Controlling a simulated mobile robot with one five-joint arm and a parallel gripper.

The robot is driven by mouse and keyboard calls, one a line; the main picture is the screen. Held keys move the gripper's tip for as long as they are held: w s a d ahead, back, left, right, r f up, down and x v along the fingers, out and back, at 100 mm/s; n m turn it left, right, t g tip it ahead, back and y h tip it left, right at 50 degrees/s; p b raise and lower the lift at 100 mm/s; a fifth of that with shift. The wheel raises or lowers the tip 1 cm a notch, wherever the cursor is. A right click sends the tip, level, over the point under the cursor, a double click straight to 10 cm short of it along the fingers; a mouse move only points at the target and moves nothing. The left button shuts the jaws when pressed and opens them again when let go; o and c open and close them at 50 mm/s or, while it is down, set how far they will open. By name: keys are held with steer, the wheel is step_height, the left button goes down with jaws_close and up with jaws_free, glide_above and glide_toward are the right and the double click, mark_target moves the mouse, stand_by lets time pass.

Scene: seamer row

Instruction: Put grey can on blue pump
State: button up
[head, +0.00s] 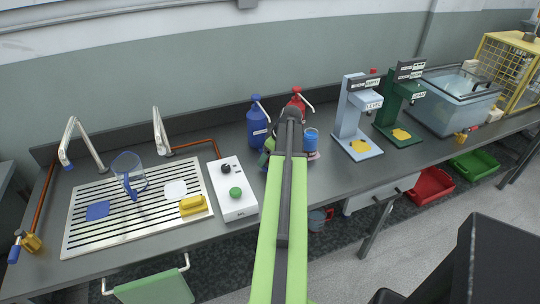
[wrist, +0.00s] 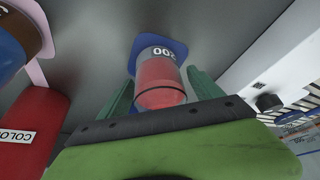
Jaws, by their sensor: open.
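In the wrist view a can with a grey "002" band and a red end (wrist: 160,80) lies between the two green fingers of my gripper (wrist: 162,77). This looks like the grey can. It stands on a blue pad (wrist: 178,48). My gripper is open around the can, with a finger on each side; I cannot tell whether they touch it. In the head view my own arm hides this can. The blue pump bottle (head: 258,130) stands just left of my arm's far end, with a pale label and a spout.
A red pump (head: 297,101) and a blue can (head: 311,139) stand close right of my arm. The white box with black and green knobs (head: 232,205) is to the left, beside the slatted drainer (head: 85,240). Pale blue (head: 350,115) and green (head: 390,110) stands are farther right.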

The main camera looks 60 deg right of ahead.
steer(key=p+v, duration=1)
steer(key=v, duration=0.2)
steer(key=shift+f, duration=0.1)
